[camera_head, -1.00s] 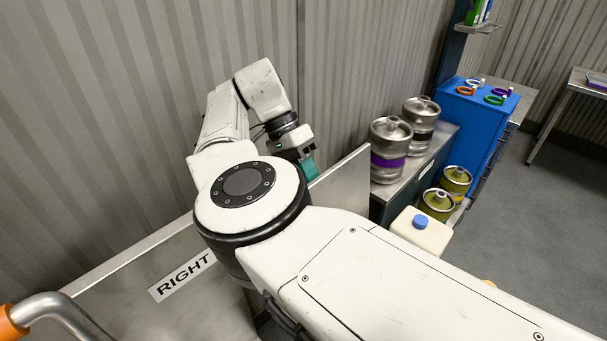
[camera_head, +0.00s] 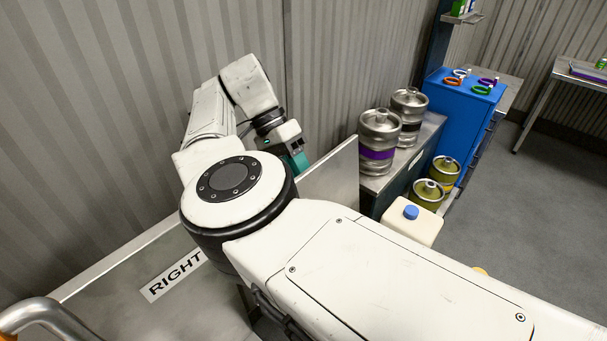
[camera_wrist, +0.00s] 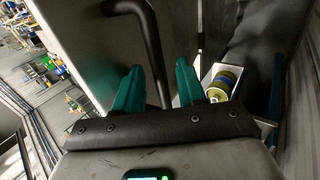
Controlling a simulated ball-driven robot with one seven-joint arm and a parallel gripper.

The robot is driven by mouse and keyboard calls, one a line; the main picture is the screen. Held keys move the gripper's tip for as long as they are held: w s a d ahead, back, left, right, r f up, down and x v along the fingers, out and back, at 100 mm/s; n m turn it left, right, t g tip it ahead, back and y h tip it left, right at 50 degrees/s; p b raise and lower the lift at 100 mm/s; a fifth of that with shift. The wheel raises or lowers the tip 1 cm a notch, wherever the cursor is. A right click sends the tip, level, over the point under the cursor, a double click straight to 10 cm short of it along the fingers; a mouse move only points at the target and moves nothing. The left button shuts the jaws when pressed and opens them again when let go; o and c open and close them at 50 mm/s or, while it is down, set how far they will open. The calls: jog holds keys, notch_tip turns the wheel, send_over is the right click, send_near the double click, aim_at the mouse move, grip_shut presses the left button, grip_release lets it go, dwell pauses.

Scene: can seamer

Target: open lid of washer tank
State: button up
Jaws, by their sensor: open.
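A grey metal panel with a RIGHT label (camera_head: 172,277) stands below and beyond my arm in the head view; I cannot tell whether it is the washer tank's lid or a wall. My gripper (camera_head: 296,158), with teal fingers, is behind the panel's upper right part in the head view, its tips partly hidden. In the wrist view my gripper (camera_wrist: 158,78) is open. A dark bent bar handle (camera_wrist: 152,45) runs down between its fingers, in front of a grey surface (camera_wrist: 85,45). I cannot tell whether either finger touches the bar.
Steel kegs (camera_head: 380,140) stand on a bench right of the panel. A white jug (camera_head: 411,225) with a blue cap and a blue cabinet (camera_head: 455,115) are further right. A corrugated wall (camera_head: 335,60) is close behind my arm. Open floor (camera_head: 540,220) lies at right.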

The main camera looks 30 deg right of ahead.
aim_at(309, 170)
jog(key=shift+r, duration=0.4)
notch_tip(309, 170, up, 2)
jog(key=shift+s+a+r, duration=0.1)
jog(key=shift+r, duration=0.1)
jog(key=s+r, duration=0.4)
jog(key=r, duration=0.1)
jog(key=shift+s+b, duration=0.15)
jog(key=shift+b, duration=0.15)
jog(key=s+r+b, duration=0.2)
jog(key=s+r, duration=0.2)
jog(key=s, duration=0.5)
jog(key=shift+s+a+r, duration=0.3)
jog(key=shift+r, duration=0.05)
